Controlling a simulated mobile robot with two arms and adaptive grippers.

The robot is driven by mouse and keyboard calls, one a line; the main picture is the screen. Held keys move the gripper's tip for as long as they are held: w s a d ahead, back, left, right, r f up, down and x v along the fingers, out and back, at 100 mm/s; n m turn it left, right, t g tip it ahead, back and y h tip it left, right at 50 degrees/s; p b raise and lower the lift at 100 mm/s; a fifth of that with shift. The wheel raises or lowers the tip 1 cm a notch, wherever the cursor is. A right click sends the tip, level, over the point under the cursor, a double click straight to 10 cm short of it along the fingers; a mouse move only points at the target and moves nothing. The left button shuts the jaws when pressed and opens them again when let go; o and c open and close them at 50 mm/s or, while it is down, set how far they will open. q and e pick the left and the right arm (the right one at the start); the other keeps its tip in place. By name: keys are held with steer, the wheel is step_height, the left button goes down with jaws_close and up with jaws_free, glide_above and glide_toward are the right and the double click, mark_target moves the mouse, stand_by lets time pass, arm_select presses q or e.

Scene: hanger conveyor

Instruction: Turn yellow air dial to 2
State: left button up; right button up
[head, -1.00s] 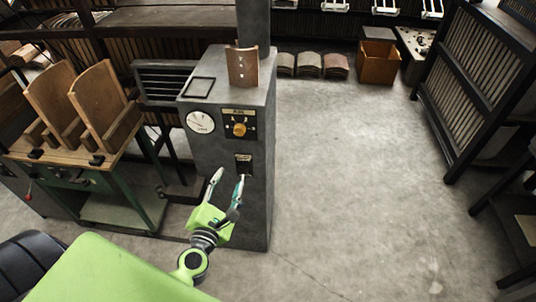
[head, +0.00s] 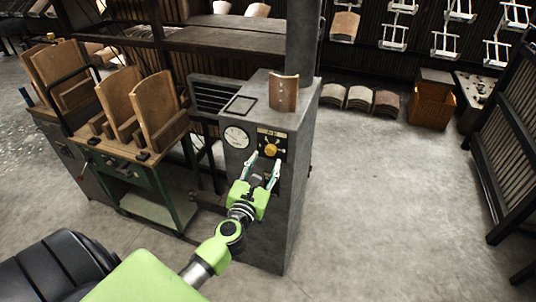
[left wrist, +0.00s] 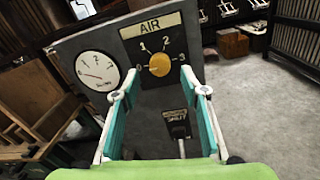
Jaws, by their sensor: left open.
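The yellow air dial (left wrist: 159,65) sits on a black plate under an AIR label (left wrist: 150,26), with numbers around it; I cannot tell surely which number it points at. In the head view the dial (head: 270,150) is on the front of a grey control box (head: 300,165). My left gripper (head: 263,158) is open and empty, just below and in front of the dial. In the left wrist view its fingers (left wrist: 160,92) stand apart, with the dial above and between their tips, not touched. My right gripper is not in view.
A round white gauge (left wrist: 97,70) is left of the dial, and a small labelled switch (left wrist: 178,122) is below it. A curved wooden piece (head: 283,93) stands on the box. A green-framed bench (head: 130,165) with wooden chair shells is to the left.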

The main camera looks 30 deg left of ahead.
mark_target(270, 152)
arm_select(q)
steer(key=shift+x, duration=1.7)
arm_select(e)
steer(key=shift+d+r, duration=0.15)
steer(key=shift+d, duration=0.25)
arm_select(q)
steer(key=c, duration=1.1)
